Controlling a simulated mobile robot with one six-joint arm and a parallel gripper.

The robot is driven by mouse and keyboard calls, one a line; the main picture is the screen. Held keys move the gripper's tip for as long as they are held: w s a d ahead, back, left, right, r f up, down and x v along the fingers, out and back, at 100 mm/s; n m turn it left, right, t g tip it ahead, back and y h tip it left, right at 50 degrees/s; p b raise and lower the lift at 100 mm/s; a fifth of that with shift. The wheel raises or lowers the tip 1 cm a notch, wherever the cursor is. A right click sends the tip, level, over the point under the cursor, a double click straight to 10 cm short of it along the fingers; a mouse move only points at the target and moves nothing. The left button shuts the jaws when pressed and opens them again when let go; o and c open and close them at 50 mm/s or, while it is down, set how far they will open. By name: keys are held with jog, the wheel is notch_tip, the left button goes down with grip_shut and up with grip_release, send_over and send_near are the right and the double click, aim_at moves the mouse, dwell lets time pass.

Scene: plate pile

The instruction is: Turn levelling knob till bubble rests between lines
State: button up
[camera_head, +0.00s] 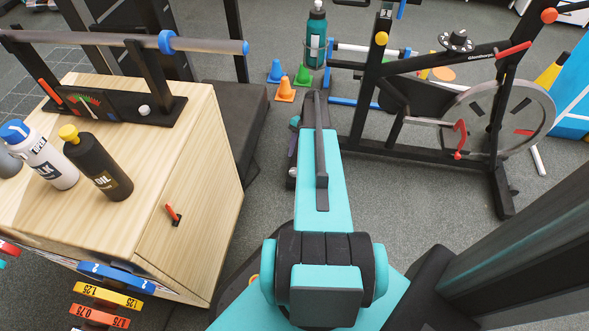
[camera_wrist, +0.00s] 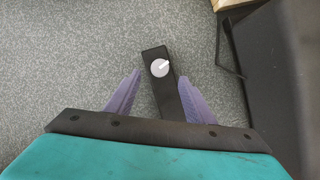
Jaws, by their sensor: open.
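A round silver-white knob (camera_wrist: 160,68) with a pale pointer line sits near the end of a black bar (camera_wrist: 155,52) low over the floor in the wrist view. In the head view, a small silver knob (camera_head: 292,172) shows just left of my arm. My gripper (camera_wrist: 159,77) has purple fingers spread apart, one on each side of the bar. The knob lies between or just beyond the fingertips; I cannot tell if they touch anything. In the head view my arm mostly hides the gripper (camera_head: 294,123). I see no bubble or lines in either view.
A wooden cabinet (camera_head: 190,215) at left carries a dial gauge (camera_head: 88,103), another knob (camera_head: 144,110) and bottles. A dark bench (camera_head: 222,125) stands beside it. A bike frame (camera_head: 400,120) stands to the right. Small cones (camera_head: 285,90) and a green bottle (camera_head: 315,38) are behind.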

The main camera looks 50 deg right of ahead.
aim_at(294, 170)
jog(key=shift+b+x, duration=1.25)
jog(key=shift+x, duration=2.3)
jog(key=shift+w, duration=0.1)
jog(key=c, duration=1)
jog(key=shift+c, duration=0.2)
jog(key=shift+d+r+n+p, duration=0.1)
jog(key=shift+n+p, duration=0.2)
jog(key=shift+p, duration=0.35)
